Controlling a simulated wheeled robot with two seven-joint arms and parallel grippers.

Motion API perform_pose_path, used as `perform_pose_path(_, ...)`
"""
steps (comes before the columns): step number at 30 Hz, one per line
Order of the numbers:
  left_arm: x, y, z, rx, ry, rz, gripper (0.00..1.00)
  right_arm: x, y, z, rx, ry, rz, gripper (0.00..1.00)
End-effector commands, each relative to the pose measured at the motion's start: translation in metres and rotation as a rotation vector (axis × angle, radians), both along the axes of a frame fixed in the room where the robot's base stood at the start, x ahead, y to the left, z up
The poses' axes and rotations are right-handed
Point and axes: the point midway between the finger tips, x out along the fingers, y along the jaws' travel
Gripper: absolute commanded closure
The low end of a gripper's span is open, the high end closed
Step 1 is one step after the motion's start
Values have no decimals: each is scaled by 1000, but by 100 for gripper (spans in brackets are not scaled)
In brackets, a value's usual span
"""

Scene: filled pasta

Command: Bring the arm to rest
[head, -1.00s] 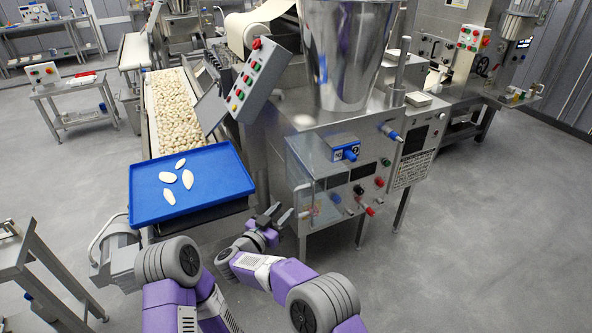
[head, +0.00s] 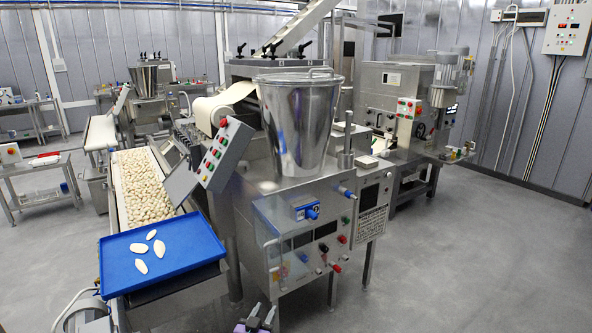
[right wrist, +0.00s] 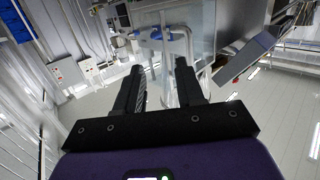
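My right gripper (head: 262,314) shows at the bottom edge of the head view, in front of the steel machine and right of the blue tray. In the right wrist view its two dark fingers (right wrist: 160,74) stand apart with nothing between them. The rest of my right arm is below the head view. My left gripper is not in view.
The blue tray (head: 205,252) with several pale pasta pieces (head: 150,248) sits at the end of a conveyor full of pasta (head: 143,188). The steel machine (head: 300,215) with its hopper (head: 298,125) stands close ahead. Open grey floor (head: 460,260) lies to the right.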

Motion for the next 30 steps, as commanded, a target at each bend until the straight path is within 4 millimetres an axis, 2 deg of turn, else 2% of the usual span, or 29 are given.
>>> perform_pose_path(5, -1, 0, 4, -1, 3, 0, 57, -2, -39, -55, 42, 139, 111, 62)
perform_pose_path(8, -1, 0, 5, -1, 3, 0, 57, -19, -69, -100, 92, 275, 182, 62)
perform_pose_path(11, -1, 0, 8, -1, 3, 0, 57, -59, -105, -152, 173, 466, 246, 62)
perform_pose_path(13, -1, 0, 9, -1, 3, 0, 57, -97, -126, -184, 244, 610, 276, 62)
perform_pose_path(16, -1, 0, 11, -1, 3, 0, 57, -162, -151, -217, 350, 814, 298, 62)
perform_pose_path(18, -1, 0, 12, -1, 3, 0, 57, -210, -165, -232, 425, 951, 301, 62)
perform_pose_path(21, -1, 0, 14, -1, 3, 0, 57, -274, -178, -241, 524, 1124, 295, 62)
perform_pose_path(24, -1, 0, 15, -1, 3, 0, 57, -325, -184, -240, 600, 1254, 284, 62)
perform_pose_path(27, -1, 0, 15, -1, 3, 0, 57, -357, -187, -237, 646, 1338, 277, 62)
perform_pose_path(30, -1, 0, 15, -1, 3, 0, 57, -372, -188, -235, 669, 1377, 272, 62)
